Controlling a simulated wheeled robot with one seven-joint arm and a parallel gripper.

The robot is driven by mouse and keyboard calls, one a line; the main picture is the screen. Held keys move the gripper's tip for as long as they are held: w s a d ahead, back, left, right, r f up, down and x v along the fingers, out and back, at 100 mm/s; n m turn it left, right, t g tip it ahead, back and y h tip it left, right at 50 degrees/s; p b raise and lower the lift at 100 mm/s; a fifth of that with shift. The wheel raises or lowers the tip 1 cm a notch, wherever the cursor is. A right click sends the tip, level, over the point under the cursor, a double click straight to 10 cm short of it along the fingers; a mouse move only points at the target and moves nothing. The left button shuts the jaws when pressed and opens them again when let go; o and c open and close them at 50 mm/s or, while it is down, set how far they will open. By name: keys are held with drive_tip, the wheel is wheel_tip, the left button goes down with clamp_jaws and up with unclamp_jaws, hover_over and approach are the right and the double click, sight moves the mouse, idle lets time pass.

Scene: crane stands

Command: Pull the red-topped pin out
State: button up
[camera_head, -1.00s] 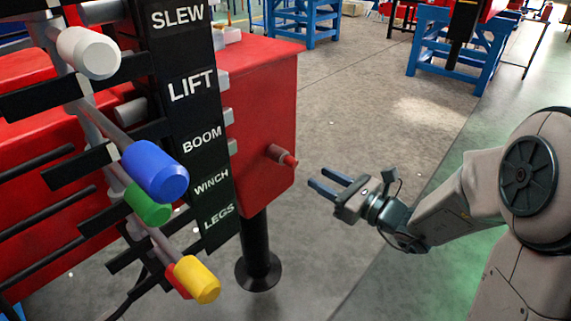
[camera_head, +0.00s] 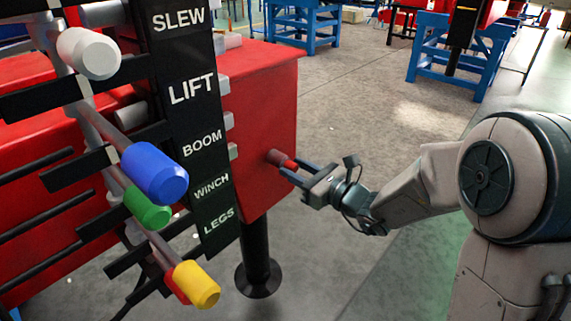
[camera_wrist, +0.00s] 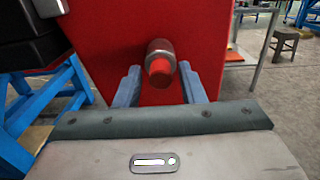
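The red-topped pin (camera_head: 281,158) sticks out of the side of the red box (camera_head: 262,120), in a short grey collar. It also shows in the wrist view (camera_wrist: 160,72), pointing toward the camera. My gripper (camera_head: 293,170) is at the pin's outer end. In the wrist view my gripper (camera_wrist: 158,88) is open, one finger on each side of the pin, with visible gaps between the fingers and the pin. The pin's red end lies between the fingers.
A black panel (camera_head: 191,120) with labels and coloured lever knobs, such as the blue knob (camera_head: 155,172), stands at the left. A black leg (camera_head: 256,258) stands under the red box. Blue stands (camera_head: 458,50) are farther back.

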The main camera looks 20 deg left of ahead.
clamp_jaws()
drive_tip(key=v, duration=0.7)
idle(0.8)
drive_tip(key=shift+d, duration=0.1)
